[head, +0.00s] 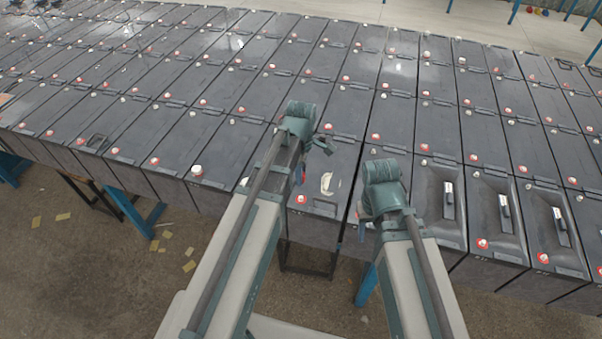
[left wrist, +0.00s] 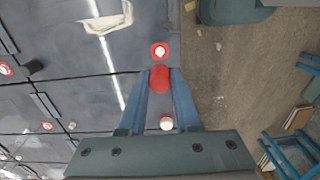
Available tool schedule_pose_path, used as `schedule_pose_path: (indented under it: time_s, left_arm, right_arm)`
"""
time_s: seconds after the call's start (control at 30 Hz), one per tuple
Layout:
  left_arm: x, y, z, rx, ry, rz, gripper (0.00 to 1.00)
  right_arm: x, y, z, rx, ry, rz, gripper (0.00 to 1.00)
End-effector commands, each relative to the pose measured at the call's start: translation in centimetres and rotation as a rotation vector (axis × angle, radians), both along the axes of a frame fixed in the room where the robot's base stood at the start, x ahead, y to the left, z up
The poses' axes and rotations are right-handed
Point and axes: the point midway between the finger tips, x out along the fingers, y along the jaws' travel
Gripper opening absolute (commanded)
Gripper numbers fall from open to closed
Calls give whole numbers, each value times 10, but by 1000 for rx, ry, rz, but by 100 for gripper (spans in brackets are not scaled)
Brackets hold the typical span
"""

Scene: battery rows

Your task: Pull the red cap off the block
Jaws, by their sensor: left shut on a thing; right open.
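My left gripper (left wrist: 160,80) is shut on a small red cap (left wrist: 160,77), which sits between its blue fingertips. In the head view my left gripper (head: 301,175) is over the front row, with a bit of red between its fingers. The dark grey block (left wrist: 125,50) has a red-ringed terminal (left wrist: 160,51) just beyond the cap. I cannot tell whether the cap still touches the block.
Rows of dark battery blocks (head: 220,150) with red and white terminals fill the space ahead. A white-topped terminal (left wrist: 166,123) shows between my left fingers. Blue stand legs (head: 140,215) are below the front edge. The floor (head: 90,270) in front is open, with yellow scraps.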

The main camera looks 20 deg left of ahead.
Motion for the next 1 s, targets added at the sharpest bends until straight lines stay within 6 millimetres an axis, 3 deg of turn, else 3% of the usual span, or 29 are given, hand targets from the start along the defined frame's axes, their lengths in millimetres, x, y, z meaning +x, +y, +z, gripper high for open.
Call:
schedule_pose_path:
  time_s: [1.0]
  left_arm:
    - [0, 0, 11, 0, 0, 0, 0]
  right_arm:
    - [0, 0, 11, 0, 0, 0, 50]
